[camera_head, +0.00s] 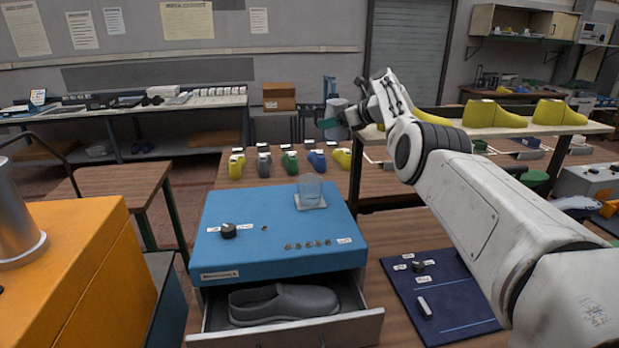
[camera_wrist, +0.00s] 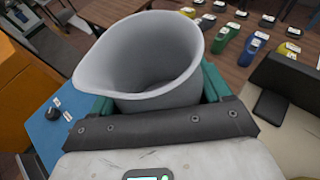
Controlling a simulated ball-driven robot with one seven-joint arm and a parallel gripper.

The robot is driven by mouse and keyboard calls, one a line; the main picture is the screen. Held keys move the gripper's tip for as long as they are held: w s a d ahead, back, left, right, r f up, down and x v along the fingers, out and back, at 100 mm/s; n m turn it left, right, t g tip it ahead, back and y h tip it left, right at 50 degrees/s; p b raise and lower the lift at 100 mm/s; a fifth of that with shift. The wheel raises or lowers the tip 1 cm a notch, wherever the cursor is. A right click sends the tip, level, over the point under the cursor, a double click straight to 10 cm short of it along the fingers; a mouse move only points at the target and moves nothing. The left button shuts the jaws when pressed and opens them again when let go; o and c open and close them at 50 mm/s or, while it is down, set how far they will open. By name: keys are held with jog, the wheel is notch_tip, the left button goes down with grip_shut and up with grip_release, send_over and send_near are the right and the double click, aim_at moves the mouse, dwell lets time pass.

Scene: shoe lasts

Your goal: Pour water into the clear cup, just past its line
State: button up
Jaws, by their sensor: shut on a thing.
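The clear cup (camera_head: 310,189) stands upright on a pale square coaster (camera_head: 310,204) on top of the blue box (camera_head: 240,252). I cannot make out its line or any water in it. My gripper (camera_head: 345,117) is shut on a grey jug (camera_head: 336,108) with a wide spout. It holds the jug in the air above, behind and to the right of the cup in the head view. In the wrist view the jug (camera_wrist: 140,60) sits between green finger pads, its spout towards the left. The inside looks plain grey; I cannot tell whether water is in it.
A knob (camera_head: 228,230) and several small buttons sit on the blue box. Its open drawer (camera_head: 290,338) holds a grey shoe (camera_head: 285,303). Coloured shoe lasts (camera_head: 290,162) stand behind. An orange box (camera_head: 85,265) is at left, a dark blue mat (camera_head: 440,293) at right.

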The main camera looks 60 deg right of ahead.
aim_at(330, 137)
jog(key=shift+s+a+r+p, duration=0.1)
jog(key=shift+a+r+p, duration=0.05)
jog(key=shift+p, duration=1.05)
jog(key=shift+s+a+f+n+h+b, duration=0.15)
jog(key=shift+f+n+h+b, duration=0.15)
jog(key=shift+f+n+h, duration=0.3)
jog(key=shift+a+r+n+g+h, duration=0.15)
jog(key=shift+a+n+g+h, duration=0.2)
jog(key=shift+a+n, duration=0.2)
jog(key=shift+w+a+f+n+h, duration=0.15)
jog(key=shift+f+n+h, duration=0.1)
jog(key=shift+f+n, duration=0.1)
jog(key=shift+w+a+f+n+h, duration=0.1)
jog(key=shift+a+f+n+h, duration=0.1)
jog(key=shift+f, duration=0.15)
notch_tip(330, 137, down, 8)
jog(key=n+h+b, duration=0.3)
jog(key=n+b, duration=0.1)
jog(key=b, duration=0.2)
jog(key=shift+w+a+b, duration=0.15)
jog(key=shift+a+b, duration=0.2)
jog(key=shift+a, duration=0.05)
jog(key=shift+r+n+b, duration=0.15)
jog(key=shift+n+b, duration=0.25)
jog(key=shift+b, duration=0.3)
jog(key=shift+f+h+b, duration=0.4)
jog(key=shift+b, duration=0.45)
